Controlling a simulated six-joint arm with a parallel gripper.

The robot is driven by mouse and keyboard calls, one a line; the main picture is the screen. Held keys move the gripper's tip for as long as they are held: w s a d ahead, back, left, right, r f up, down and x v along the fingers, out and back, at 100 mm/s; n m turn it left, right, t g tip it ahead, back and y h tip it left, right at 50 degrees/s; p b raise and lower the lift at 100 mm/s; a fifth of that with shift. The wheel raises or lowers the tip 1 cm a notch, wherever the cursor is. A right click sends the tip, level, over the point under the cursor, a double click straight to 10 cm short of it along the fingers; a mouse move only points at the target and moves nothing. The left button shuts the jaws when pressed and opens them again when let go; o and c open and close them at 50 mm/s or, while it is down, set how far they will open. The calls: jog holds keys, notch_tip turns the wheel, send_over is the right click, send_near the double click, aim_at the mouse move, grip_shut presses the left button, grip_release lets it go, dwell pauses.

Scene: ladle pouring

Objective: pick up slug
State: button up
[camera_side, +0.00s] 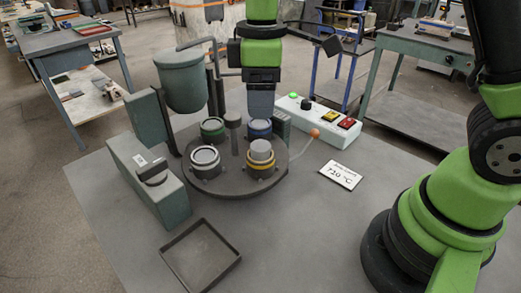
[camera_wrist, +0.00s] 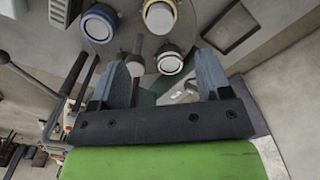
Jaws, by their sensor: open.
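The slug (camera_side: 261,150) is a short pale grey cylinder standing up out of the yellow-ringed mould (camera_side: 260,168) at the front right of the round turntable (camera_side: 236,190). The slug also shows near the top of the wrist view (camera_wrist: 160,17), beyond my fingertips. My gripper (camera_side: 261,103) points down over the back right of the turntable, close to the blue-ringed mould (camera_side: 259,128). In the wrist view my gripper (camera_wrist: 162,75) has its two grey fingers wide apart. They are clear of the slug.
A white-ringed mould (camera_side: 205,158) and a green-ringed mould (camera_side: 212,129) share the turntable around a central post (camera_side: 233,125). A ladle pot (camera_side: 181,80) stands at the left. A control box (camera_side: 318,119) and orange-knobbed lever (camera_side: 314,134) are at the right. An empty tray (camera_side: 201,255) lies at the front.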

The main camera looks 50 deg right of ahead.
aim_at(260, 145)
notch_tip(260, 145, down, 10)
jog(key=shift+f, duration=0.1)
dwell(0.4)
jog(key=shift+c, duration=0.5)
jog(key=c, duration=0.9)
